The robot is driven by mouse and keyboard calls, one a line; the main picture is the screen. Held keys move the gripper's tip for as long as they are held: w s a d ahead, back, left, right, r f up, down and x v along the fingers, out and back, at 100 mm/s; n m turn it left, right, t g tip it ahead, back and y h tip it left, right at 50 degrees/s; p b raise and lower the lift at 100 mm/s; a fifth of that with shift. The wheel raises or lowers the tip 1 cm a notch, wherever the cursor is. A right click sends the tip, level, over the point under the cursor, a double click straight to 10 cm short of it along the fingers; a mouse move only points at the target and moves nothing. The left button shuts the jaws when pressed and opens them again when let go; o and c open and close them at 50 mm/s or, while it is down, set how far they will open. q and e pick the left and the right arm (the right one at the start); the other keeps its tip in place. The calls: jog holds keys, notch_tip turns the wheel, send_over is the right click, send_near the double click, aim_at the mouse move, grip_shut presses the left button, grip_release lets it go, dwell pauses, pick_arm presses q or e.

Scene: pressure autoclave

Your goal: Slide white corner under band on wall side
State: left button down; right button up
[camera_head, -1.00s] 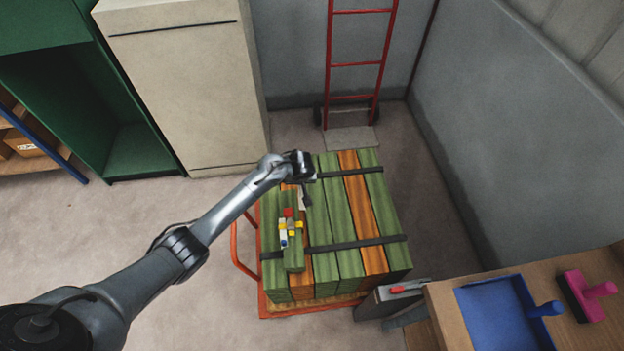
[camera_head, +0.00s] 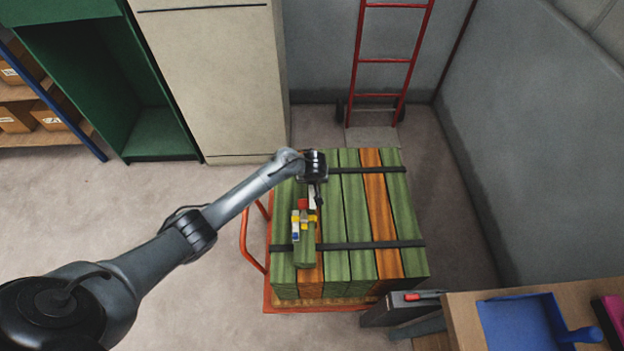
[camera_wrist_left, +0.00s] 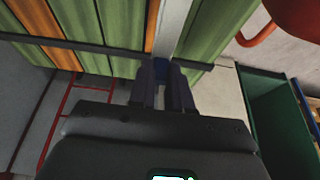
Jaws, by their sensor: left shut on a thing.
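My left gripper (camera_head: 318,198) points down over the left part of the plank stack, just in front of the far black band (camera_head: 366,170). It is shut on the white corner (camera_head: 312,199), a narrow white strip. In the left wrist view the white corner (camera_wrist_left: 174,28) runs out from between the dark fingers (camera_wrist_left: 164,88) along the planks and crosses the line of the band (camera_wrist_left: 80,46). I cannot tell whether it lies over or under the band. A dark blue piece (camera_wrist_left: 160,64) shows at the fingertips. My right gripper is out of view.
A near black band (camera_head: 350,245) crosses the stack. White, red, yellow and blue pieces (camera_head: 304,218) sit on a raised green plank (camera_head: 304,258) left of centre. A red ladder-like frame (camera_head: 383,62) stands behind the stack, a beige cabinet (camera_head: 212,75) behind left.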

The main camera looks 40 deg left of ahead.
aim_at(312, 198)
pick_arm(q)
jog(key=shift+f+b, duration=1.7)
jog(key=shift+b, duration=0.3)
jog(key=shift+s+d+r+p, duration=0.15)
jog(key=shift+s+r+p, duration=0.1)
jog(key=shift+p, duration=0.25)
jog(key=shift+s+d+p, duration=0.55)
jog(key=shift+s+p, duration=0.05)
jog(key=shift+p, duration=0.1)
jog(key=shift+s+d+f+p, duration=0.15)
jog(key=shift+s+d+p, duration=0.65)
jog(key=shift+s+p, duration=0.15)
jog(key=shift+s+d, duration=0.1)
jog(key=shift+d, duration=0.05)
jog(key=c, duration=1)
grip_release()
